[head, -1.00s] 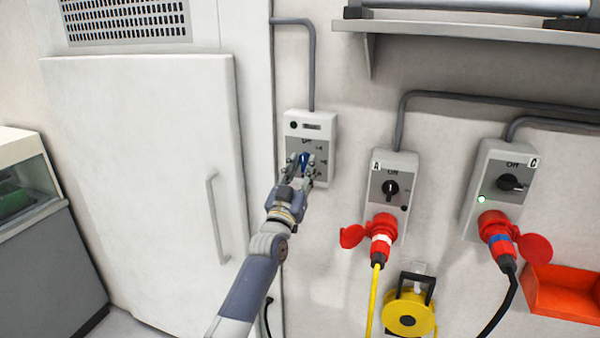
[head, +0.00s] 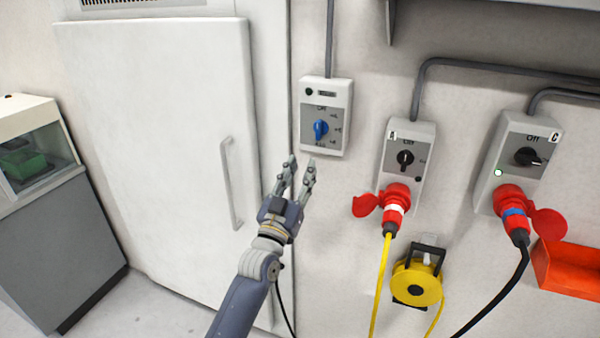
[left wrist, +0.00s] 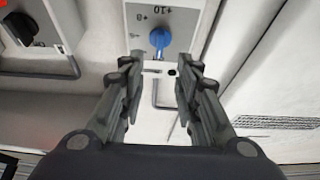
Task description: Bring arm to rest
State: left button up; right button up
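My left gripper (head: 297,178) is open and empty, just below the control box (head: 326,116) on the wall. The box has a blue knob (head: 320,129) in its grey dial face, and the fingers are apart from it. In the left wrist view, the open gripper (left wrist: 160,88) has its two fingers spread, with nothing between them. The blue knob (left wrist: 159,38) shows beyond the fingertips there. My right gripper is in neither view.
A white door with a handle (head: 230,183) is left of the arm. To the right are switch boxes A (head: 421,146) and C (head: 501,154) with red plugs and cables, a yellow reel (head: 431,283), a red bin (head: 568,270) and an overhead shelf (head: 480,37). A grey cabinet (head: 70,245) stands at far left.

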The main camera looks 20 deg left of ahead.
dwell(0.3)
pick_arm(q)
jog(key=s+d+f+g+b, duration=0.1)
jog(key=s+f+g, duration=0.15)
jog(key=f, duration=1.05)
jog(key=s+f+m+g+b, duration=0.1)
jog(key=s+f+g, duration=0.15)
jog(key=f, duration=1.15)
jog(key=s+d+f+g+b, duration=0.1)
jog(key=s+f+g, duration=0.15)
jog(key=f, duration=1.05)
jog(key=s+f+g+b, duration=0.1)
jog(key=s+f+g, duration=0.2)
jog(key=s+f, duration=0.6)
jog(key=s+f+g, duration=0.3)
jog(key=s+f, duration=0.3)
jog(key=f, duration=0.6)
jog(key=s+f+g+b, duration=0.1)
jog(key=s+f, duration=0.4)
jog(key=s, duration=0.7)
jog(key=s+a+f+m+g, duration=0.1)
jog(key=s+f+g, duration=0.3)
jog(key=s, duration=0.8)
jog(key=s+a+f+g+b, duration=0.1)
jog(key=s+f+g, duration=0.2)
jog(key=s+f, duration=0.5)
jog(key=s, duration=0.4)
jog(key=shift+s+a+y+b, duration=0.25)
jog(key=shift+s+y+b, duration=0.1)
jog(key=shift+y, duration=0.05)
